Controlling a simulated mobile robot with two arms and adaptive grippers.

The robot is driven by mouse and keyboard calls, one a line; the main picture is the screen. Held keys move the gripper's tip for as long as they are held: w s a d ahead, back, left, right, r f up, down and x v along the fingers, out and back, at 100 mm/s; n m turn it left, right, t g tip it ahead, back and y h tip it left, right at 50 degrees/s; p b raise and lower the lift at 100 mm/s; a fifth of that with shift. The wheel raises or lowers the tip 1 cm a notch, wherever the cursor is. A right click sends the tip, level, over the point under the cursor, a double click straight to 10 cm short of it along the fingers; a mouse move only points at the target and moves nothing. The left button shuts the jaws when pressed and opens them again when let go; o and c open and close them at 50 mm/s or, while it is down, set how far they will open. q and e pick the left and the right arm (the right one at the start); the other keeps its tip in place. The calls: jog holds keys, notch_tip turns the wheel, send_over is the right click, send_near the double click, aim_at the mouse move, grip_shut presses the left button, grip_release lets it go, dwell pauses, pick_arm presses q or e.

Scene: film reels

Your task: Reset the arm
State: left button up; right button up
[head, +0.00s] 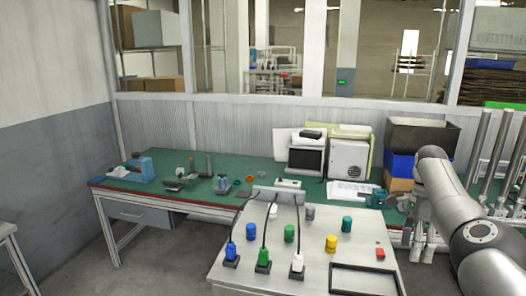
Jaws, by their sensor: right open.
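My right arm (468,210) comes in from the right edge, bends at a rounded grey joint and points down. My right gripper (420,250) hangs at its end, fingers down, open and empty. It is just right of the near metal table (250,285) and overlaps the right part of the green bench in the picture. My left arm and left gripper are out of view.
The near table carries blue (231,251), green (264,255) and white (297,262) plugs with cables, several coloured cylinders, a small red block (380,254) and a black frame (365,267). Behind it, the green bench (150,190) holds tools, a monitor (306,158) and bins (420,135).

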jog(key=s+d+f+n+h, duration=0.3)
jog(key=s+d+f, duration=0.35)
jog(key=f, duration=0.45)
jog(key=s+d+f+n+h, duration=0.2)
jog(key=s+d+f, duration=0.5)
jog(key=f, duration=0.4)
jog(key=s+a+n+t+y, duration=0.25)
jog(key=s+a+n, duration=0.75)
jog(key=a, duration=0.6)
jog(key=s+a+n+t+y, duration=0.25)
jog(key=s+a+n, duration=0.55)
jog(key=s+a, duration=0.65)
notch_tip(320, 180, down, 26)
jog(key=a, duration=0.2)
jog(key=s+d+f+g, duration=0.1)
jog(key=s+d+f, duration=0.2)
jog(key=s+f, duration=1.4)
jog(key=shift+d+g, duration=0.15)
jog(key=shift+g, duration=0.25)
